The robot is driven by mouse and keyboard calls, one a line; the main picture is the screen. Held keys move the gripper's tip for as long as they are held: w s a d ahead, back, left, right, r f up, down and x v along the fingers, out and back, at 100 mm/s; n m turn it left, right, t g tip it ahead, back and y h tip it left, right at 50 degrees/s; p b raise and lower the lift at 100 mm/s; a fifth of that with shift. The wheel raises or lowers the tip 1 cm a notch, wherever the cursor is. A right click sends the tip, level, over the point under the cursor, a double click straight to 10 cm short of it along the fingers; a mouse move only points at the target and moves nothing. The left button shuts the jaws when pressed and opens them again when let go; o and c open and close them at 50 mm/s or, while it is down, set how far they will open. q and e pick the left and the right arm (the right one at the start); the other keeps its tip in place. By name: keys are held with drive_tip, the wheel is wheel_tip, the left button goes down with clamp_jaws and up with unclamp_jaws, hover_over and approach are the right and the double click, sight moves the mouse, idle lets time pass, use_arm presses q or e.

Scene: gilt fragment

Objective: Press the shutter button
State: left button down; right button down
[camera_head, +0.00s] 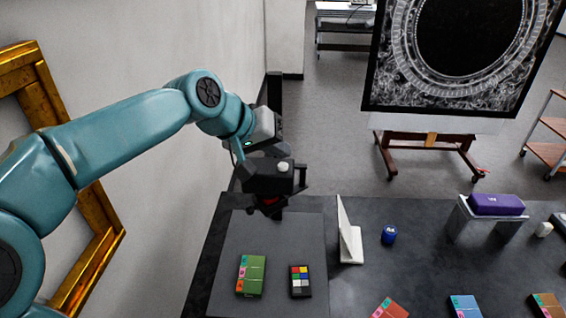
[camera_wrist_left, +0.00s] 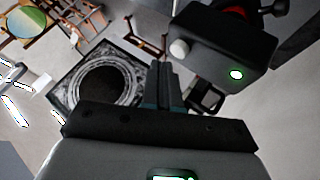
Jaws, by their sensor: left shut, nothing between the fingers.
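A black camera-like device (camera_head: 262,178) stands at the back of the grey board in the head view. A round white button (camera_head: 283,167) sits on its top. In the left wrist view the black device (camera_wrist_left: 222,45) fills the upper right, with the white button (camera_wrist_left: 179,48) on its near left corner and a green lit spot (camera_wrist_left: 236,74) on its face. My left gripper (camera_head: 276,148) is just behind and above the device in the head view. Its fingers (camera_wrist_left: 165,80) are shut and empty, close to the white button but seemingly apart from it. I cannot tell the exact gap.
A green booklet (camera_head: 251,275) and a colour chart (camera_head: 300,281) lie on the grey board (camera_head: 225,262). A white stand (camera_head: 349,240), a blue jar (camera_head: 389,234) and a purple case (camera_head: 496,204) are to the right. A gilt frame (camera_head: 104,250) leans at the left wall.

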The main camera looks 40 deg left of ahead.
sight(279, 166)
use_arm(q)
drive_tip(key=shift+r+p, duration=1.15)
drive_tip(key=shift+r, duration=0.25)
drive_tip(key=shift+r+p, duration=0.3)
drive_tip(key=shift+r, duration=0.85)
